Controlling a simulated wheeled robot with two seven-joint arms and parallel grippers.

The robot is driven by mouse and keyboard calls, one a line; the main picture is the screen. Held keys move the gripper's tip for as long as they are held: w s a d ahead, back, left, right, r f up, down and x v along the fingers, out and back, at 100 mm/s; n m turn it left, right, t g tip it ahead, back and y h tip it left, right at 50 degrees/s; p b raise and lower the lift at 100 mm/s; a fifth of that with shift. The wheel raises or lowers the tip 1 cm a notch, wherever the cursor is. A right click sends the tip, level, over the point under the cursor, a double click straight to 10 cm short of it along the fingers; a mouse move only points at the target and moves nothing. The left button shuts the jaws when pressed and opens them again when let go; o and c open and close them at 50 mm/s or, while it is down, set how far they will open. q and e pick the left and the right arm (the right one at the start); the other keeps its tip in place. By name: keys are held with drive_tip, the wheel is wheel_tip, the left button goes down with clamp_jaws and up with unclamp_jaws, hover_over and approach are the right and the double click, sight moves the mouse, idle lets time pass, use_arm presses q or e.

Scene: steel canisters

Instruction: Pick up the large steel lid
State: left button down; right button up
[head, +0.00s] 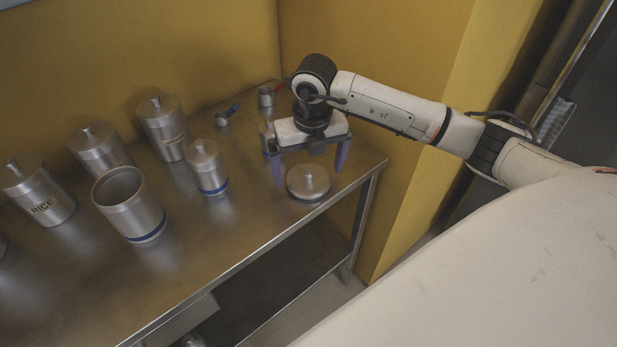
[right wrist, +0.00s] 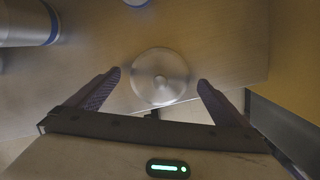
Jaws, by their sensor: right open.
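The large steel lid (head: 308,183) is a round disc with a central knob. It lies on the steel table near its right front corner. It also shows in the right wrist view (right wrist: 160,77), ahead of and between the fingertips. My right gripper (head: 308,172) is open and empty, above the lid, its two purple fingers pointing down. The fingers also show in the right wrist view (right wrist: 160,80), one to each side of the lid, not touching it. An open canister (head: 130,205) with a blue base band stands without a lid at the table's front left. My left gripper is not in view.
Several lidded canisters stand along the back, one marked RICE (head: 40,195). A smaller lidded canister (head: 207,168) stands left of the lid. Small measuring cups (head: 222,119) lie near the yellow wall. The table (head: 235,240) is bare at the front.

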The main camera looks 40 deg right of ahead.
drive_tip(key=shift+f, duration=0.7)
drive_tip(key=shift+w, duration=0.1)
drive_tip(key=c, duration=1.1)
